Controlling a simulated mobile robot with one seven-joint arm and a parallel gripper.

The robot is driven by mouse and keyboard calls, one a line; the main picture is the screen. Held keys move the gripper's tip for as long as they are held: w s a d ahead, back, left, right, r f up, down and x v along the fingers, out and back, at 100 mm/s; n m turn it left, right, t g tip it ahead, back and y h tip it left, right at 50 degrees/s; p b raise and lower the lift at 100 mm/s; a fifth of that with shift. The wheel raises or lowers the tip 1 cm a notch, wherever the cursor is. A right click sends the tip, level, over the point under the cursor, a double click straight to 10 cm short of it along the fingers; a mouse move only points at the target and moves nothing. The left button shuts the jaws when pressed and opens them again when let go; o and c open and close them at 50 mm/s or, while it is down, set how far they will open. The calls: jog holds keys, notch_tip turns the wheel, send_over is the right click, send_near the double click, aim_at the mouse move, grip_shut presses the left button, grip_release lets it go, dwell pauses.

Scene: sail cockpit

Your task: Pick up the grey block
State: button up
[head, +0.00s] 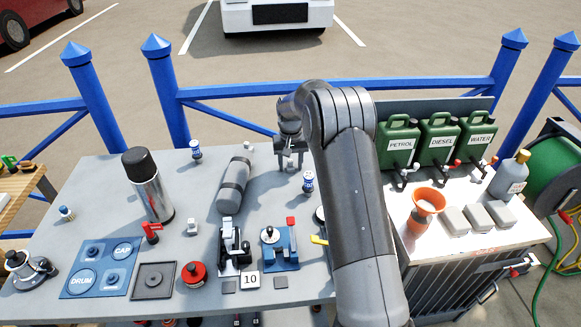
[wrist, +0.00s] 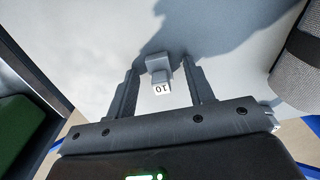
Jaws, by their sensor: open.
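In the wrist view a small grey block (wrist: 159,65) with a white face marked "10" sits on the pale tabletop. It shows between my gripper's two fingers (wrist: 160,74), with a visible gap on each side. My gripper is open and holds nothing. In the head view my gripper (head: 290,164) points down at the back of the grey table, right of a grey strapped cylinder (head: 234,186). The block is too small or hidden there for me to make out clearly.
The cylinder also shows at the right of the wrist view (wrist: 303,68). A small blue-and-white bottle (head: 308,181) stands close to my gripper. Green jerrycans (head: 398,143) stand to the right. A steel flask (head: 148,187) and several fittings occupy the table's left and front.

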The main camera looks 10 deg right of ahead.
grip_shut()
dwell(0.5)
jog(key=shift+r, duration=0.1)
